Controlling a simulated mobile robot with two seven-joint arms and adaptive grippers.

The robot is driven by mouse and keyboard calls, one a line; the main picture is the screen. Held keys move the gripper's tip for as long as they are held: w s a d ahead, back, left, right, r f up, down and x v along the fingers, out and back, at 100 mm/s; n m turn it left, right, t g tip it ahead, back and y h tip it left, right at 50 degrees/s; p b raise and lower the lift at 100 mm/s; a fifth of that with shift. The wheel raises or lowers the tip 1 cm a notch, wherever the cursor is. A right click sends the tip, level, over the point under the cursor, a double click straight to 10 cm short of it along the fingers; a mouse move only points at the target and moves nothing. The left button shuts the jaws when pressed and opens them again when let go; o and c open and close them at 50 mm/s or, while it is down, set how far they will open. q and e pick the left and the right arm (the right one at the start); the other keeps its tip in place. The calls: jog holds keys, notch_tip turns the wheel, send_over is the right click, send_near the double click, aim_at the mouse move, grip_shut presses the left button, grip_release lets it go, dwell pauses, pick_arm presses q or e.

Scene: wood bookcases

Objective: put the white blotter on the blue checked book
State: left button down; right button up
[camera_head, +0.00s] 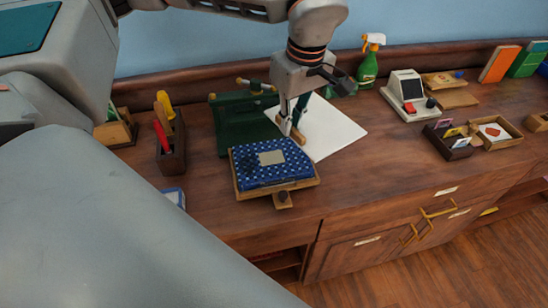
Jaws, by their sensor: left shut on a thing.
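The white blotter (335,130) is a flat white sheet at the middle of the counter, with a tan wooden bar across its left part. My left gripper (293,130) points down over it and is shut on this bar. I cannot tell whether the sheet touches the counter. The blue checked book (270,164) lies in front and to the left of the gripper, with a pale label on its cover. It rests on a wooden stand (284,200) with a small front tab. My right gripper is not in view.
A dark green device (235,125) stands behind the book. A wooden holder (172,150) with red and yellow items is left. A green spray bottle (368,62), a white machine (407,95) and card trays (450,138) stand right. The counter right of the book is clear.

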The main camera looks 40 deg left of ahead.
aim_at(272, 162)
pick_arm(q)
jog(key=s+r+n+g, duration=0.2)
jog(key=s+r+n, duration=0.35)
jog(key=n, duration=0.85)
jog(key=f, duration=0.6)
jog(key=w+f+b, duration=0.1)
jog(key=f, duration=0.5)
jog(key=w+f+b, duration=0.1)
jog(key=f, duration=0.5)
jog(key=shift+w+a+f, duration=0.1)
jog(key=shift+a+f, duration=0.1)
jog(key=shift+a, duration=0.05)
jog(key=shift+r, duration=0.1)
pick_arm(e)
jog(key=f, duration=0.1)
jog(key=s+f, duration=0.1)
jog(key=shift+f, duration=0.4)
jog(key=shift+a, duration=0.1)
pick_arm(q)
jog(key=c, duration=2.1)
grip_release()
jog(key=shift+c, duration=0.2)
